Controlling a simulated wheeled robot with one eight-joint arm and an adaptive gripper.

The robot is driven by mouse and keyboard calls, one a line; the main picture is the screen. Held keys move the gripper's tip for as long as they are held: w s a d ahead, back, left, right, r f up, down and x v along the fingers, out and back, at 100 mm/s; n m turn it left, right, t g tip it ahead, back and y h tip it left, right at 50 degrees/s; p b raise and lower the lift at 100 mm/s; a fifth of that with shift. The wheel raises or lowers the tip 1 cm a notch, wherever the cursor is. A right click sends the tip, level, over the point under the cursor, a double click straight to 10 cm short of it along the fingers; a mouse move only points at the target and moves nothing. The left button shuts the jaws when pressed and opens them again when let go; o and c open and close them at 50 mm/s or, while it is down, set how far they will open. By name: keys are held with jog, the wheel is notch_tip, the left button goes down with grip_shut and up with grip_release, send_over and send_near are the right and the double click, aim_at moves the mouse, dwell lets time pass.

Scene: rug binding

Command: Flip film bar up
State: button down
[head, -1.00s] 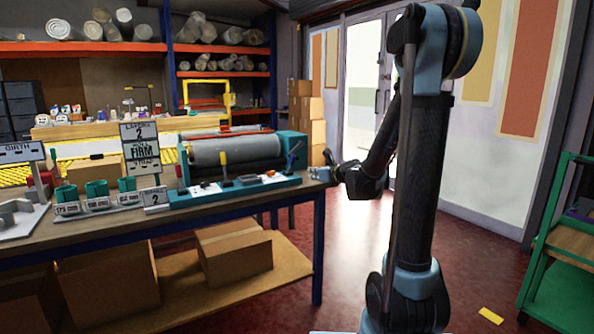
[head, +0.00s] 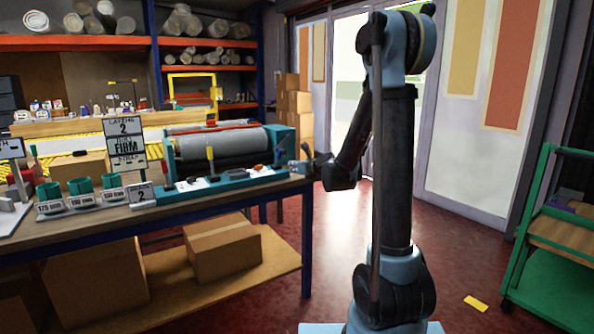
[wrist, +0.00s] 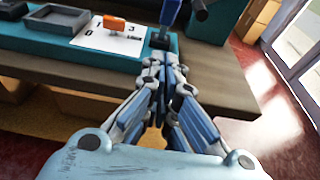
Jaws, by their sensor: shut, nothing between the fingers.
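A teal machine with a large grey roller (head: 220,145) stands on the workbench. A red bar lies along its top behind the roller; I cannot tell for certain which part is the film bar. A blue-handled lever (head: 279,153) stands at the right end of its front ledge, and it also shows upright in the wrist view (wrist: 170,14). My gripper (head: 299,167) is just right of this lever at the bench's right end. In the wrist view my gripper (wrist: 162,68) is shut and empty, its tips just in front of the lever's dark foot; contact is unclear.
A white panel with an orange knob (wrist: 114,23) and a grey tray (wrist: 57,20) sit left of the lever. The workbench (wrist: 60,67) has a bare front strip. A green cart (head: 530,240) stands at the right.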

aim_at(280, 154)
jog(key=w+a, duration=0.2)
jog(key=w, duration=0.1)
jog(key=w+a, duration=0.1)
jog(key=w, duration=0.1)
jog(key=shift+w+a+r, duration=0.1)
jog(key=shift+a+r, duration=0.1)
jog(key=shift+a, duration=0.1)
jog(key=shift+w+a+r, duration=0.25)
jog(key=shift+w+r, duration=0.05)
jog(key=shift+w, duration=0.1)
